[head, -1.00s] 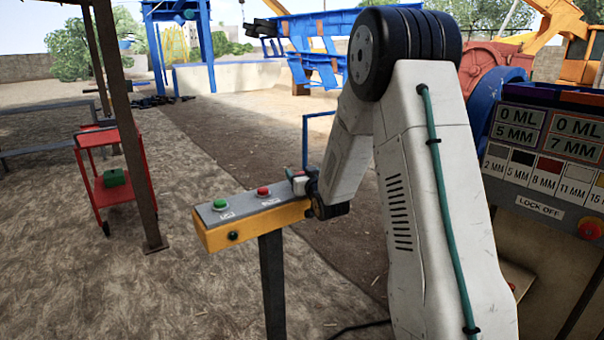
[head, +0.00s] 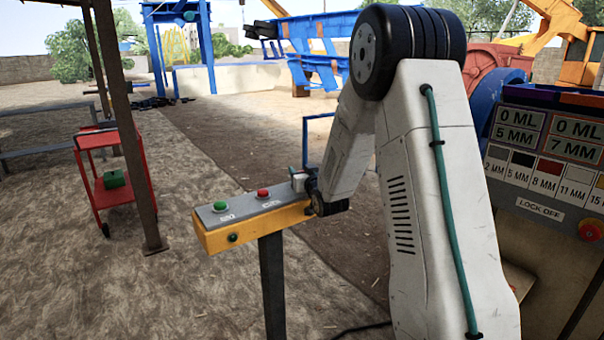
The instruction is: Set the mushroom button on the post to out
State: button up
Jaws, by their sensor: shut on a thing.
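The control box (head: 255,226) is yellow with a grey top and stands on a dark post (head: 272,285). On its top are a green button (head: 220,206) and a red button (head: 263,194). My gripper (head: 299,183) is at the right end of the box, low over its top, partly hidden by my wrist. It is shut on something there.
A panel (head: 541,209) with labels and a red knob (head: 590,230) stands close at the right. A red cart (head: 113,180) and a brown pole (head: 128,130) are at the left. A blue rail (head: 305,140) stands behind the box. The ground left of the box is open.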

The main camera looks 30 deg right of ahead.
jog(key=o, duration=1.4)
jog(key=shift+r, duration=0.25)
jog(key=shift+s, duration=0.15)
jog(key=v, duration=0.7)
jog(key=shift+s+a, duration=0.1)
jog(key=shift+s, duration=0.15)
jog(key=shift+a, duration=0.1)
jog(key=s+a+r+n+g+y, duration=0.15)
jog(key=s+a+r+g, duration=0.25)
jog(key=s+a+g, duration=0.85)
jog(key=s+a, duration=0.1)
jog(key=s, duration=0.6)
jog(key=s+a+g+y, duration=0.1)
jog(key=s+a+g, duration=0.1)
jog(key=s, duration=0.8)
jog(key=s+a+n+g+y, duration=0.1)
jog(key=s+a, duration=0.3)
jog(key=s, duration=0.5)
jog(key=shift+s+a+r+g+y, duration=0.25)
jog(key=shift+s+a+g, duration=0.1)
jog(key=shift+a+g, duration=0.1)
